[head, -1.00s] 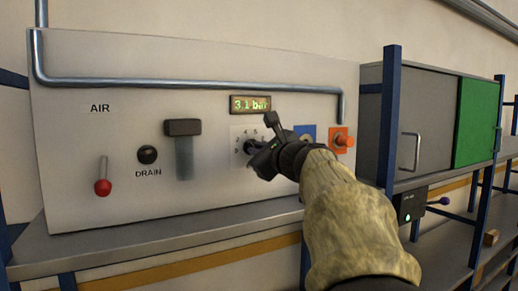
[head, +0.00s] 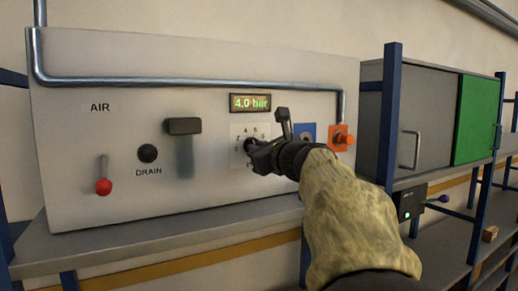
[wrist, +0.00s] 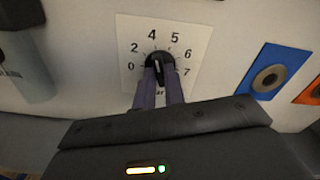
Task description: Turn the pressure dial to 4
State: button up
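The pressure dial is a black knob (wrist: 158,66) on a white plate (wrist: 185,35) marked with numbers from 0 to 7. In the wrist view its pale pointer line is near the 4. The green display (head: 250,103) above the dial reads 4.0 bar. My gripper (wrist: 159,85) has its two fingers on either side of the knob, close against it. In the head view my gripper (head: 254,150) covers much of the dial plate.
A red-knobbed AIR lever (head: 103,187), a black DRAIN knob (head: 147,154) and a dark-handled slider (head: 183,127) are left of the dial. A blue plate (head: 305,132) and an orange button (head: 343,139) are close on its right.

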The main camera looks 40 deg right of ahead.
jog(key=o, duration=0.4)
jog(key=s+a+b, duration=0.2)
jog(key=s+b, duration=0.7)
jog(key=s, duration=0.8)
jog(key=shift+s+b, duration=0.15)
jog(key=shift+b, duration=0.25)
jog(key=shift+d+f, duration=0.1)
